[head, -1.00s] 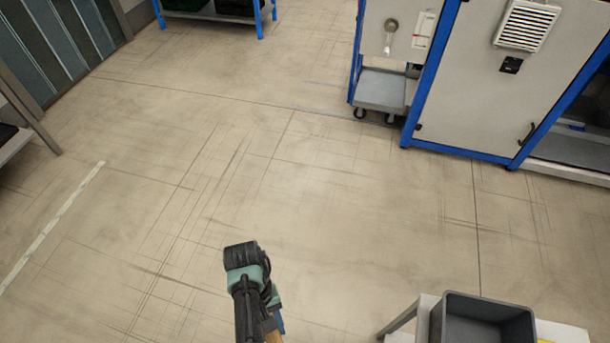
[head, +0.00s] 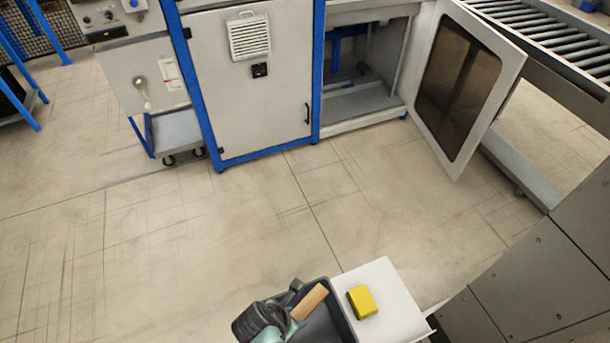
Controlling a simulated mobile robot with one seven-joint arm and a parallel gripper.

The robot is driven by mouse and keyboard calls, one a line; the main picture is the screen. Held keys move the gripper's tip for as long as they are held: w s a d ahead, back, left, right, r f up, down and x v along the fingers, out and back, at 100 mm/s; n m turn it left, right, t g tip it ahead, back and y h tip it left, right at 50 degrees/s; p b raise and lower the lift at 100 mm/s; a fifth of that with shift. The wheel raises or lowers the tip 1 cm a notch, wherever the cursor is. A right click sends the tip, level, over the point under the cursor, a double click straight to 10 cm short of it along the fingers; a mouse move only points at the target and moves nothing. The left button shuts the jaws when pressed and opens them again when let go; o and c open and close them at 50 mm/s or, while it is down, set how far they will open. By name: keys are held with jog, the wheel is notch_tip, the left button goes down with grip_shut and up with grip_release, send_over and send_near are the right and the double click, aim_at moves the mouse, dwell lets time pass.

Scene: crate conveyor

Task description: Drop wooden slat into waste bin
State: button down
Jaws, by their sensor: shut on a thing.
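The wooden slat (head: 310,302) is a light brown piece at the bottom centre of the head view. My gripper (head: 293,322) is shut on it near its lower end; the fingertips are mostly hidden by my wrist. The slat slants up to the right and overlaps the opening of the dark grey bin (head: 341,326) in the picture. How high it is above the bin I cannot tell. The bin's left part is hidden behind my arm and its lower part is cut off by the frame.
A white table (head: 397,308) adjoins the bin on the right, with a yellow block (head: 362,302) on it. A blue-framed cabinet (head: 250,100) and an open door with a dark window (head: 458,82) stand behind. A roller conveyor (head: 550,30) is at the upper right. The floor between is clear.

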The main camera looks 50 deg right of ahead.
jog(key=shift+s+d+r+n, duration=0.15)
jog(key=shift+d+r+n, duration=0.05)
jog(key=shift+d+n, duration=0.3)
notch_tip(320, 180, down, 6)
jog(key=b, duration=0.6)
jog(key=shift+c, duration=1.7)
grip_release()
jog(key=v, duration=0.8)
jog(key=p+v, duration=0.1)
jog(key=v, duration=0.4)
jog(key=shift+s+a, duration=0.1)
jog(key=shift+s, duration=0.2)
